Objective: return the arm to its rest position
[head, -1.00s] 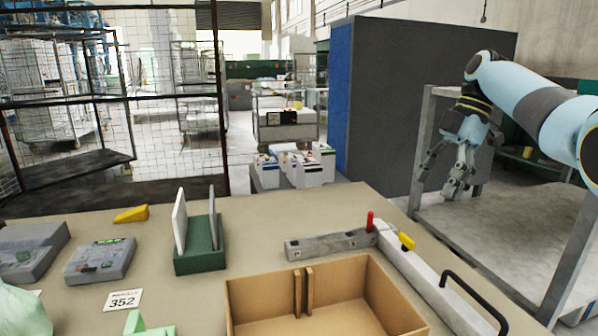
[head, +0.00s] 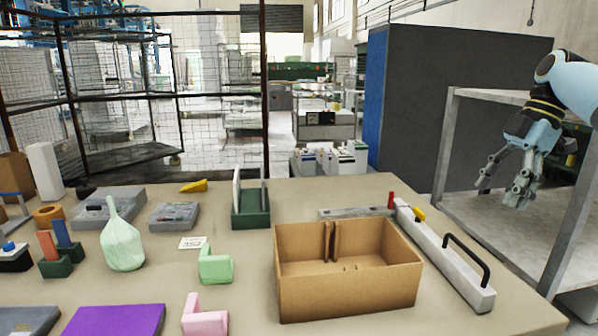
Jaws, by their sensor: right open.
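My right arm comes in from the upper right in the head view. My right gripper (head: 501,187) hangs open and empty, its fingers pointing down and to the left. It is beyond the table's right edge, in front of a grey metal shelf frame (head: 446,140), and apart from everything on the table. My left gripper is not in view.
The table (head: 377,186) holds an open cardboard box (head: 345,295) with dividers, a white bar sealer (head: 440,250) with a black handle, a green stand (head: 251,218), a pale green bag (head: 122,245) and several foam parts. A dark cabinet (head: 455,70) stands behind.

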